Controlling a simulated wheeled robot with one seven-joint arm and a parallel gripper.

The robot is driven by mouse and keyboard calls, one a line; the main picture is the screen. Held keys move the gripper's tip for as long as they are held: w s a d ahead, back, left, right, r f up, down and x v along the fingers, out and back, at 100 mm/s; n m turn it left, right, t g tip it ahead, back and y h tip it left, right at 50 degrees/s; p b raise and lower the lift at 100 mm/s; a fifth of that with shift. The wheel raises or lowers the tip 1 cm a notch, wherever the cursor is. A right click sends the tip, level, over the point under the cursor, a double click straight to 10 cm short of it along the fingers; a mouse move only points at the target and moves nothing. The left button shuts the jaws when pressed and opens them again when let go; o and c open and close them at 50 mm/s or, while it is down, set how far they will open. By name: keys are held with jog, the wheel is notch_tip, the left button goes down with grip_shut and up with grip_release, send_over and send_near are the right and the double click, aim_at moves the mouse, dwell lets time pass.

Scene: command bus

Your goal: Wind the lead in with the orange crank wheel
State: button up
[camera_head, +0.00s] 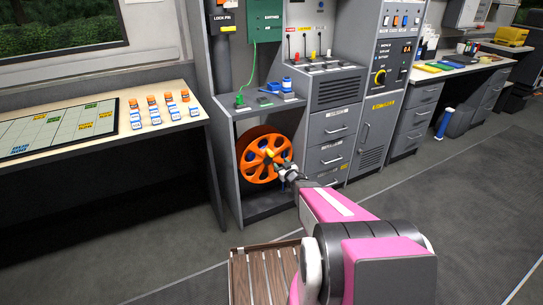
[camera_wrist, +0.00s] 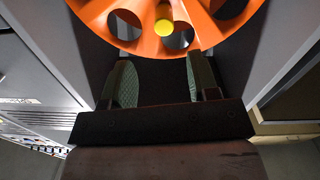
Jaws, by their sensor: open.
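The orange crank wheel (camera_head: 258,158) stands upright in the open bay of a grey cabinet, low down, in the head view. It has round holes and a yellow handle knob (camera_head: 270,153). My gripper (camera_head: 288,172) is at the wheel's right side, and its fingers are small and hard to make out there. In the wrist view my gripper (camera_wrist: 158,88) is open and empty, with the wheel (camera_wrist: 195,25) just beyond the fingertips and the yellow knob (camera_wrist: 163,27) near the top middle. A green lead (camera_head: 253,70) hangs from a green panel to a plug (camera_head: 239,101) on the shelf above the wheel.
A table (camera_head: 100,150) with a grid board and several orange and blue pieces stands at the left. Grey drawers (camera_head: 335,130) flank the bay on the right. A wooden slatted surface (camera_head: 262,277) lies in front, beside my arm.

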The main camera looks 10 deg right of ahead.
aim_at(272, 156)
jog(key=x, duration=1.1)
jog(key=shift+s+a, duration=0.1)
jog(key=shift+a, duration=0.1)
grip_shut()
